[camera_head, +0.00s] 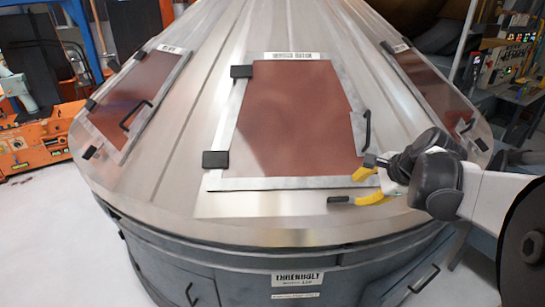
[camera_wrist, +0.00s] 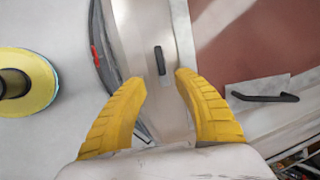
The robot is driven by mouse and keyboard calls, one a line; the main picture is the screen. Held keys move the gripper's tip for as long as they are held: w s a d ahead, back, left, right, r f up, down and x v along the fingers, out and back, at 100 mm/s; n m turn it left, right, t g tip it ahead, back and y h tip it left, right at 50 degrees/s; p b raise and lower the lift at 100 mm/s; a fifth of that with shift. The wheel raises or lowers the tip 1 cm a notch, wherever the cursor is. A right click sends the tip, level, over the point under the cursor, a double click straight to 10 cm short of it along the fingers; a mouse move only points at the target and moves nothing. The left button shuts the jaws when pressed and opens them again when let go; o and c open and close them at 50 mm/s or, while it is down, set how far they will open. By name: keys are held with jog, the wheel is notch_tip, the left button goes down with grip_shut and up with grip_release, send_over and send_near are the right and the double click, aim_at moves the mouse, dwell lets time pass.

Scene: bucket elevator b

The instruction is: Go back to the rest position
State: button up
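My gripper (camera_head: 357,188) has yellow fingers and hangs over the lower front of a big metal cone (camera_head: 290,232). In the wrist view my gripper (camera_wrist: 160,82) is open, with nothing seen between its fingers. A short black bar (camera_wrist: 160,60) shows just beyond the fingertips on the pale metal; I cannot tell how far off it is. A dark bar (camera_head: 338,200) also shows by the lower finger in the head view. The middle hatch (camera_head: 298,118) has a red-brown panel and lies flat on the cone. Its black handle (camera_head: 367,130) is above my gripper.
More red-brown hatches are at the left (camera_head: 137,97) and right (camera_head: 430,84) of the cone. Orange equipment (camera_head: 40,140) stands at the far left, and a control panel (camera_head: 505,62) at the upper right. Pale floor (camera_head: 40,240) is clear at the lower left.

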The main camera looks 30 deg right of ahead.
jog(key=shift+r, duration=0.1)
jog(key=s+a+f+n+b, duration=0.1)
jog(key=a+f+n+b, duration=0.2)
jog(key=a+n, duration=0.4)
jog(key=s+a+f+n+b, duration=0.2)
jog(key=a+n, duration=0.6)
jog(key=a, duration=0.4)
jog(key=s+a+f+n+b, duration=0.1)
jog(key=a+f+n+b, duration=0.3)
jog(key=a+n, duration=0.3)
jog(key=a+f, duration=0.1)
jog(key=a, duration=0.2)
jog(key=shift+s+f+y, duration=0.15)
jog(key=shift+f+y, duration=0.05)
jog(key=shift+y, duration=0.1)
jog(key=shift+g, duration=0.3)
jog(key=shift+c, duration=0.2)
